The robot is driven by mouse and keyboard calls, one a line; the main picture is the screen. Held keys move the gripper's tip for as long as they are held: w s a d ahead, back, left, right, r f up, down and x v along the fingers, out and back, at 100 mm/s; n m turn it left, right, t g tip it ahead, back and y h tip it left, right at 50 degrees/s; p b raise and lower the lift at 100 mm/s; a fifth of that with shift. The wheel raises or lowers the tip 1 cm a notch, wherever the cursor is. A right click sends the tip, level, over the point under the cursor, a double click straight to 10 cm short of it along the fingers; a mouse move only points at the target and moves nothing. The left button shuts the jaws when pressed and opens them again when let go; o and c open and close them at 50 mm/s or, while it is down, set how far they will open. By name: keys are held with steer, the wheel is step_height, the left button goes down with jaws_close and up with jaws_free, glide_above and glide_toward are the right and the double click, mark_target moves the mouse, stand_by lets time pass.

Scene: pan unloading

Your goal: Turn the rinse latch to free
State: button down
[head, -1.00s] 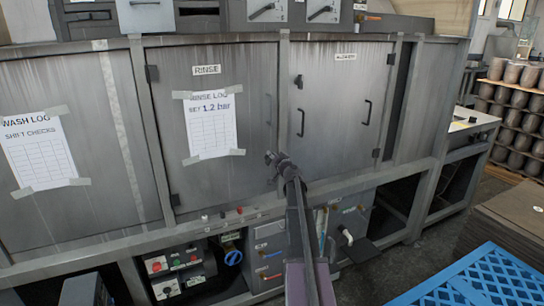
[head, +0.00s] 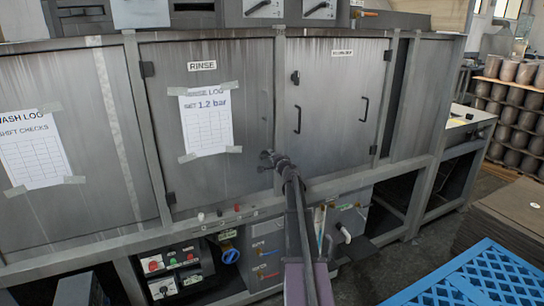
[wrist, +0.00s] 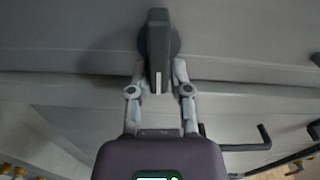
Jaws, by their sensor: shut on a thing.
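The rinse door (head: 235,110) is a grey panel with a RINSE label (head: 202,65) and a taped log sheet, and it looks closed. The rinse latch (wrist: 158,40) is a dark lever on a round base, with a pale mark near its tip. It lies along the picture's vertical in the wrist view. My gripper (wrist: 161,76) is shut on the lever's near end, with one finger on each side. In the head view my gripper (head: 267,161) is at the right edge of the rinse door, and the latch is hardly distinguishable from it.
The door to the right has its own dark latch (head: 296,77) and two bar handles. A blue plastic pallet (head: 475,275) lies at lower right.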

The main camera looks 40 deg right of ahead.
steer(key=shift+w+a+f+m, duration=0.2)
steer(key=shift+a+m, duration=0.15)
steer(key=shift+m, duration=0.35)
steer(key=c, duration=0.6)
jaws_free()
steer(key=shift+a, duration=0.1)
steer(key=shift+c, duration=0.2)
steer(key=shift+d, duration=0.2)
steer(key=shift+s, duration=0.15)
steer(key=shift+s, duration=0.2)
steer(key=v, duration=1.1)
steer(key=shift+s, duration=0.25)
